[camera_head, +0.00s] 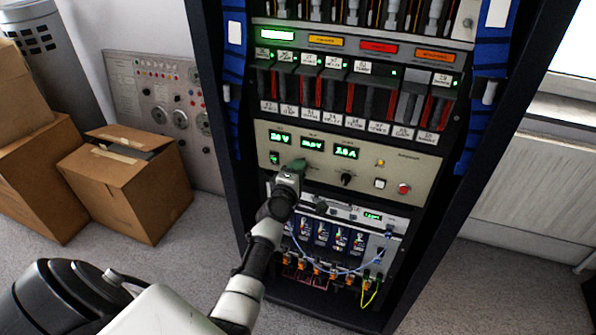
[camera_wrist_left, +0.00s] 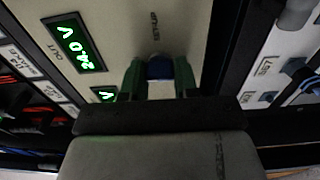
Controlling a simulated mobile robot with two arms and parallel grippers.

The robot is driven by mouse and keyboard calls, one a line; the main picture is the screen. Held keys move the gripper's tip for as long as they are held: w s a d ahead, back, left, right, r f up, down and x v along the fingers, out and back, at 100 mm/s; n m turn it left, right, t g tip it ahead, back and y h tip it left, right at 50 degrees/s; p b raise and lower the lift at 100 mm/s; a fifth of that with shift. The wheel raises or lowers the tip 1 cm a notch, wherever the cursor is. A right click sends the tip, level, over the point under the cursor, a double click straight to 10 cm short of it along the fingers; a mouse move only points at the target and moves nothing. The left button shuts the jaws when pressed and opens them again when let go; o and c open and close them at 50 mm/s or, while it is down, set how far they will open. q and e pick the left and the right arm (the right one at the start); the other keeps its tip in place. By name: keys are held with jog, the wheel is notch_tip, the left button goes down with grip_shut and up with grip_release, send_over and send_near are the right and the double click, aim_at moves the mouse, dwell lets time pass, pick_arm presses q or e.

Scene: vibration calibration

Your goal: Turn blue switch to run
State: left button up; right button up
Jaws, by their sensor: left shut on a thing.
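The blue switch (camera_wrist_left: 160,70) is a small dark blue knob on the beige instrument panel (camera_head: 380,190). In the left wrist view it sits between the green fingers of my left gripper (camera_wrist_left: 158,75), which is shut on it. In the head view my left gripper (camera_head: 297,165) reaches the left part of the panel, below the green displays, and hides the switch. Which position the switch points to cannot be told. My right gripper is not in view.
The panel also carries a black knob (camera_head: 346,178) and a red button (camera_head: 404,189). Below it is a module with blue cables (camera_head: 340,268). Cardboard boxes (camera_head: 125,190) stand on the floor at left. A radiator (camera_head: 530,190) is at right.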

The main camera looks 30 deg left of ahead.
pick_arm(q)
jog(key=shift+f, duration=0.1)
dwell(0.4)
jog(key=o, duration=0.9)
jog(key=v, duration=1.1)
jog(key=shift+a+p, duration=0.1)
jog(key=shift+p, duration=0.25)
jog(key=s+d+f+m+g+h+p, duration=0.15)
jog(key=s+d+f+m+g, duration=0.35)
jog(key=f, duration=1)
jog(key=s+d+f+m+g+h+p, duration=0.1)
jog(key=s+d+f+m+g+h, duration=0.2)
jog(key=s+d+f+m, duration=0.75)
jog(key=s+a+f+m+g, duration=0.1)
jog(key=s+f+m+g, duration=0.1)
jog(key=s+f, duration=0.3)
jog(key=s+a+f+m+g, duration=0.1)
jog(key=s+f+m+g, duration=0.2)
jog(key=s, duration=1)
jog(key=s+a+f+m+g+p, duration=0.1)
jog(key=s+f+m+g, duration=0.1)
jog(key=s+f, duration=0.7)
jog(key=shift+s+a+m+g, duration=0.2)
jog(key=shift+m+g, duration=0.05)
jog(key=shift+g, duration=0.45)
